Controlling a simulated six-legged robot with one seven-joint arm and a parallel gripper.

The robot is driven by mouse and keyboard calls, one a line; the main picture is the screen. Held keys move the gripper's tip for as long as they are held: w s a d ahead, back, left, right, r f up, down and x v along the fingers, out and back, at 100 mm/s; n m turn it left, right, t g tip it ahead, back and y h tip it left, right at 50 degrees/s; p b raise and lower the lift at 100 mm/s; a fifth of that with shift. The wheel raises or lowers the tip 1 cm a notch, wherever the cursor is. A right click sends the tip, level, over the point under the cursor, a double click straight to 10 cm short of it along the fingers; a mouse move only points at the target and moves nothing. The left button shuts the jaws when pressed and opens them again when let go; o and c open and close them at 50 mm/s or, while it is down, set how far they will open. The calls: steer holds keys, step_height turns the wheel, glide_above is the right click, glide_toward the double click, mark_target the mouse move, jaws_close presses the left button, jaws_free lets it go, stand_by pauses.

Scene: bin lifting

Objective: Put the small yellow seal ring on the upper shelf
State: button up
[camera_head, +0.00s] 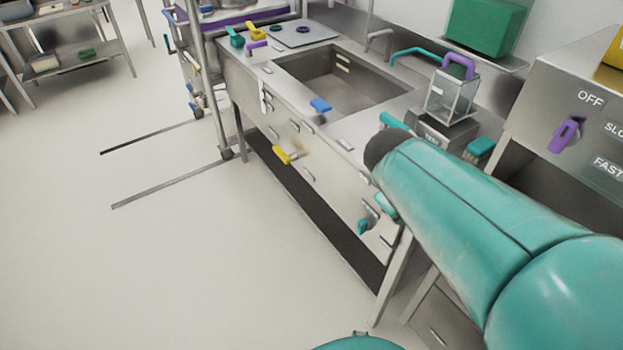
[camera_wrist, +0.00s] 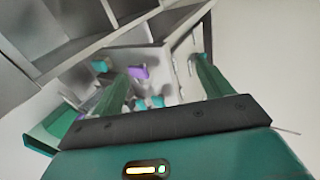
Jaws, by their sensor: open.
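I cannot make out a small yellow seal ring in either view. A steel wall shelf (camera_head: 500,63) runs above the back of the sink counter, with a green box (camera_head: 487,28) on it; I cannot tell whether it is the upper shelf named. In the wrist view my gripper (camera_wrist: 160,67) is open, its two green fingers wide apart, and I see nothing held between them. Beyond the fingers are a purple piece (camera_wrist: 138,72) and a teal piece (camera_wrist: 100,65), small and blurred. In the head view my arm hides the gripper.
A counter with a sink (camera_head: 340,82) carries a flat plate with dark rings (camera_head: 303,30). A glass container with a purple handle (camera_head: 452,92) stands right of the sink. The floor at left is open.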

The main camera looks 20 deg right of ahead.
steer(key=a+r+m+t+y, duration=0.1)
steer(key=a+r+y, duration=0.1)
steer(key=a, duration=0.7)
steer(key=a+r+m+t+y, duration=0.1)
steer(key=a+y, duration=0.3)
steer(key=a, duration=0.5)
steer(key=shift+a+r+t, duration=0.4)
steer(key=shift+r+t, duration=0.15)
steer(key=shift+t, duration=0.25)
